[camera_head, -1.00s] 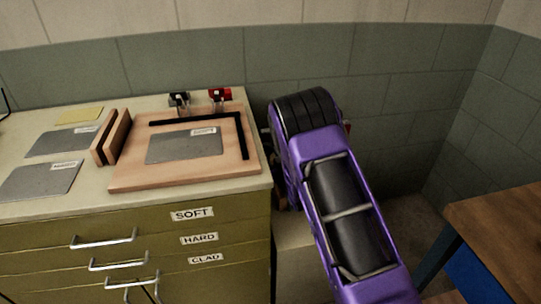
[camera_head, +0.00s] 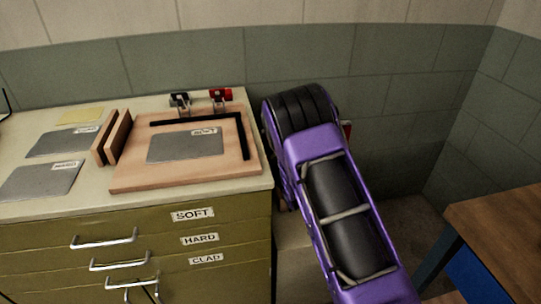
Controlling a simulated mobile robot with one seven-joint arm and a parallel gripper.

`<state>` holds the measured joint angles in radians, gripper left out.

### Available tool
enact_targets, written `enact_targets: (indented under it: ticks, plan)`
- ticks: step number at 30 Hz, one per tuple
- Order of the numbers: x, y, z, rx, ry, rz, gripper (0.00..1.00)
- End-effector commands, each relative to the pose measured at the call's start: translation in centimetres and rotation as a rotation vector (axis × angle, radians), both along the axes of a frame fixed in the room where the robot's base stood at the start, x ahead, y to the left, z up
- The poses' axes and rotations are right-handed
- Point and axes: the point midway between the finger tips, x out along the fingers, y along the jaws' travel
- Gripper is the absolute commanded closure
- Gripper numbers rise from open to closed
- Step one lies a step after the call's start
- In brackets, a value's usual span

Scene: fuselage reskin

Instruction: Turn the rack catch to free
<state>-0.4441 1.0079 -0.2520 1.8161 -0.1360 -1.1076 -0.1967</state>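I cannot make out the rack catch in this view; a small red piece (camera_head: 347,129) shows just right of my purple arm, and I cannot tell what it belongs to. My arm reaches from the lower right up toward the wall, beside the right end of the cabinet. My gripper is not visible; the arm's far end is hidden behind its own links.
An olive drawer cabinet (camera_head: 150,238) stands at left, with drawers labelled SOFT, HARD and CLAD. On top are a wooden board (camera_head: 185,178) with a grey sheet (camera_head: 185,147), clamps (camera_head: 220,97), wooden blocks (camera_head: 113,137) and more sheets (camera_head: 42,180). A brown table (camera_head: 505,235) stands right.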

Motion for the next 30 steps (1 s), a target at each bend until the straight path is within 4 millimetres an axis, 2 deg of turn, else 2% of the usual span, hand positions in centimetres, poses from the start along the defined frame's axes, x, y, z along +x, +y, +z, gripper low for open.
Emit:
enact_targets:
  ticks: [3, 4, 5, 17, 23, 30]
  plan:
    - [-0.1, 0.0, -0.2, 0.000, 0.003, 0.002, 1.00]
    - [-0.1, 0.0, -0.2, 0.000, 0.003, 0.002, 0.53]
    - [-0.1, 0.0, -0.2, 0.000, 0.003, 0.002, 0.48]
    - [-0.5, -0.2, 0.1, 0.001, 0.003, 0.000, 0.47]
    - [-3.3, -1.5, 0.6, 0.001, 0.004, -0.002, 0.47]
    - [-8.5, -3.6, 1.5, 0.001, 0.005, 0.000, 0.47]
